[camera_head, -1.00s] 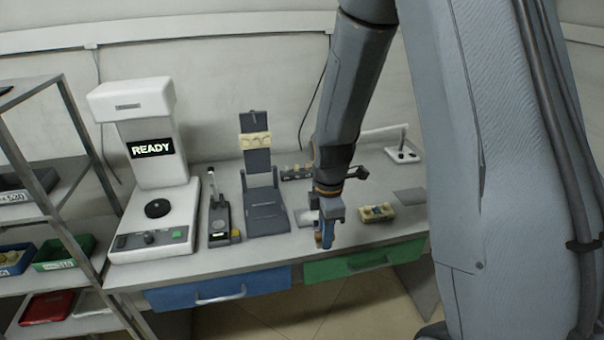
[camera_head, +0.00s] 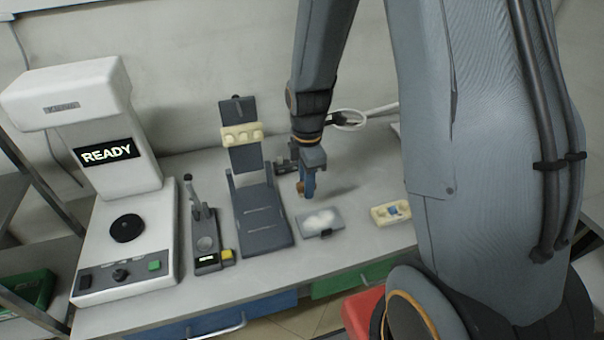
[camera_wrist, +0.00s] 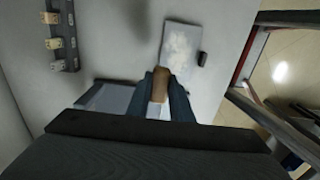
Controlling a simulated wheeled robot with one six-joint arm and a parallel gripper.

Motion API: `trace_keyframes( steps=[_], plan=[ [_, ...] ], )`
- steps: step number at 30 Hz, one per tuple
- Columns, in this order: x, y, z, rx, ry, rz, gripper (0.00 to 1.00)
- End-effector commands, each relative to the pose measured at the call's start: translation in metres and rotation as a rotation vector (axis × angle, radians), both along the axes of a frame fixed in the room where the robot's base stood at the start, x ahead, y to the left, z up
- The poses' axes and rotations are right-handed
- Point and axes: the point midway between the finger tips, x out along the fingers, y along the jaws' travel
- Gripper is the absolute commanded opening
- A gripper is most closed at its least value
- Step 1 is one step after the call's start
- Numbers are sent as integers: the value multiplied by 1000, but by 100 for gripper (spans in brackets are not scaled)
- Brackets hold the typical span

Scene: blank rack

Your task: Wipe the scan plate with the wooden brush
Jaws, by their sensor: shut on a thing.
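The scan plate appears to be the small grey plate with a white powdery patch (camera_head: 310,232), lying on the bench right of the dark grey stand. It also shows in the wrist view, pale and smudged (camera_wrist: 180,42). My gripper (camera_head: 307,184) points down just behind the plate's left part in the head view. It is shut on a brown wooden piece, which I take to be the brush (camera_head: 301,189). In the wrist view the brown brush (camera_wrist: 160,84) sits between the blue fingers, near the plate's edge. Its bristles are hidden, and contact with the plate cannot be told.
A white machine reading READY (camera_head: 150,170) stands at the left, with a small dark device (camera_head: 206,245) and the dark grey stand (camera_head: 262,222) beside it. A cream block (camera_head: 390,213) lies right of the plate. A small rack (camera_wrist: 62,40) stands behind my gripper.

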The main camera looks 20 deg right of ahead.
Motion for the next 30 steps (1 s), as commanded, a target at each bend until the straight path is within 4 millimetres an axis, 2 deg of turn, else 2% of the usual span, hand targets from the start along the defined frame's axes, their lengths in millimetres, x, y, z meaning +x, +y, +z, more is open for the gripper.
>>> trace_keyframes(
  steps=[8, 21, 30],
  plan=[
    [1, -2, -15, 0, 0, -4, 2],
    [0, 0, -56, 0, 0, 0, 2],
    [0, 0, -60, 0, 0, 0, 2]
  ],
)
